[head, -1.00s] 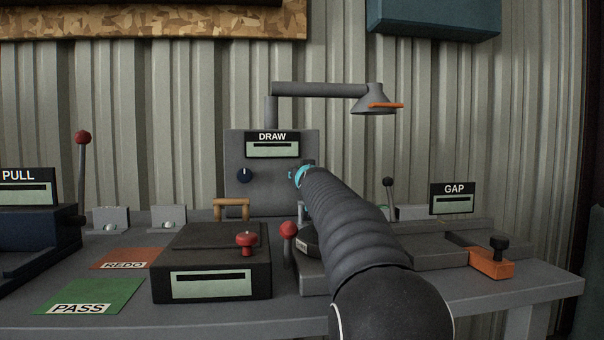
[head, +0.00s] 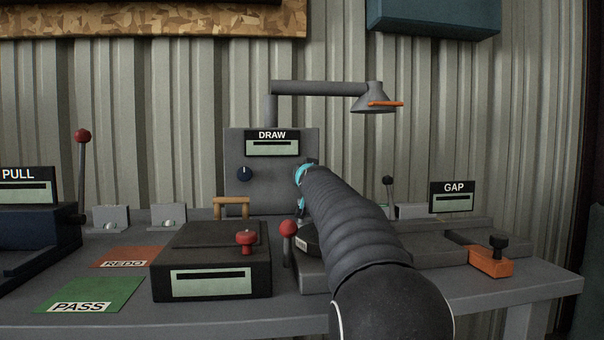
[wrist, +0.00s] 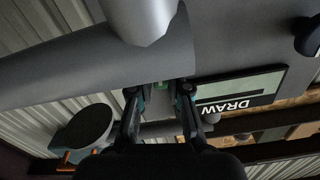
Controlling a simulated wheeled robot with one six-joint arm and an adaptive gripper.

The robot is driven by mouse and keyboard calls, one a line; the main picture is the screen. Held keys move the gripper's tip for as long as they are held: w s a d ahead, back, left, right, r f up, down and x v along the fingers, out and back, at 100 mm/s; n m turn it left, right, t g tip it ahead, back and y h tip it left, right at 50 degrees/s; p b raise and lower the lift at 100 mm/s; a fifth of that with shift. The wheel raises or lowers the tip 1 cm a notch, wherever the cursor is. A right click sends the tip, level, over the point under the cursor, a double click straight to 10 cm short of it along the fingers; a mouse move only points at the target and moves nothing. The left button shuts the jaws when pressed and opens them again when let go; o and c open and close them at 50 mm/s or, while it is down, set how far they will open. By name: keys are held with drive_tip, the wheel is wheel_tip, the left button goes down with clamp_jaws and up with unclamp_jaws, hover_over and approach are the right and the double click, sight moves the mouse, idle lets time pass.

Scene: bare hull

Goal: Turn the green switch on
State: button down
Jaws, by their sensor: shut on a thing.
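The DRAW station is a grey upright panel (head: 235,190) with a label and small screen at the back of the bench. A dark blue knob (head: 244,174) is on its left side. My gripper (wrist: 158,88) is at the panel's right side, and my arm hides most of that area in the head view. In the wrist view its two fingers are closed around a small green piece, which looks like the green switch (wrist: 160,86). Only a sliver of it shows between the fingertips. The switch is hidden in the head view, and I cannot tell its position.
A lamp (head: 374,99) on a grey arm hangs above the panel. A black box with a red knob (head: 246,240) and a red-tipped lever (head: 288,230) stand in front. The GAP sign (head: 453,197) and an orange block (head: 490,262) are at right.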

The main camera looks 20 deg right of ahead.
drive_tip(key=shift+d+f+m+p, duration=0.1)
drive_tip(key=shift+m+p, duration=0.1)
drive_tip(key=shift+m, duration=3.7)
drive_tip(key=shift+d+f+m+p, duration=0.1)
drive_tip(key=shift+m+p, duration=0.1)
drive_tip(key=shift+m, duration=3.7)
drive_tip(key=c, duration=1.1)
unclamp_jaws()
drive_tip(key=shift+s, duration=0.2)
drive_tip(key=shift+v, duration=5.85)
